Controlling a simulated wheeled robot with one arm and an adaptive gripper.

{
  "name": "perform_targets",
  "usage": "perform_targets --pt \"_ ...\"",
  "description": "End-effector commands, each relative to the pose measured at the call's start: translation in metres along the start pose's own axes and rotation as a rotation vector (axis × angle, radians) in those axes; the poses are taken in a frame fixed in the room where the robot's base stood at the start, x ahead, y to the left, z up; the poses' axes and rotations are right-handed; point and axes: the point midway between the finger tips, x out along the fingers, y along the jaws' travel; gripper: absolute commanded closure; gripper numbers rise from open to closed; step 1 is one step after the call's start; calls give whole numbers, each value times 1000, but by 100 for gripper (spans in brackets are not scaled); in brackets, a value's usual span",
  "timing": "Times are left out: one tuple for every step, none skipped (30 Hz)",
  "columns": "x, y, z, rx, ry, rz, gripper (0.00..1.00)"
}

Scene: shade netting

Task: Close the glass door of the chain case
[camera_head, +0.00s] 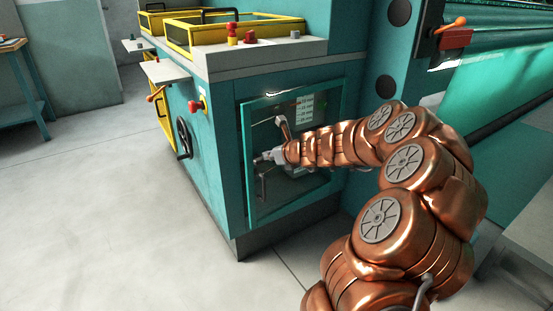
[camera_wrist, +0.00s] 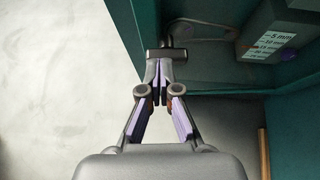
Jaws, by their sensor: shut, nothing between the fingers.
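The glass door (camera_head: 246,170) has a teal frame and sits on the front of the teal chain case (camera_head: 222,150). Its frame looks set off at an angle from the case front; how far it stands open I cannot tell. My gripper (camera_head: 264,157) is in front of the door, near its left edge, with my arm reaching in from the right and hiding part of the pane. In the wrist view my gripper (camera_wrist: 158,76) is shut and empty, its tips close to a short grey metal bar (camera_wrist: 167,54); contact is unclear.
A size chart in mm (camera_wrist: 269,43) is on a grey box inside the case. Yellow-framed trays (camera_head: 236,35) and red knobs (camera_head: 232,32) are on top. A black handwheel (camera_head: 184,138) sticks out on the left side. The pale floor (camera_head: 110,220) at left is clear.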

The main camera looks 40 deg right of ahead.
Motion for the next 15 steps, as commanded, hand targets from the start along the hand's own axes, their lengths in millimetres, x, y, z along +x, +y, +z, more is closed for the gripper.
perform_targets --pt "11 0 -3 -2 0 1 100" --pt "17 0 -2 -2 -1 0 100" --pt "24 0 -2 -3 -1 -1 100" --pt "29 0 -2 -4 0 -1 100" --pt "33 0 -2 -5 1 -1 100" --pt "37 -1 1 -4 3 -3 100" --pt "40 -1 3 -3 3 -3 100" --pt "43 -1 5 -3 3 -2 100" --pt "46 0 8 -4 2 -2 100" --pt "48 -1 10 -5 1 -2 100" --pt "50 -1 12 -5 0 -3 100" --pt "52 -1 14 -4 -1 -2 100" --pt "54 -1 16 -3 -2 -2 100" --pt "56 -1 17 -2 -2 -2 100" --pt "57 -1 18 -3 -1 -1 100"
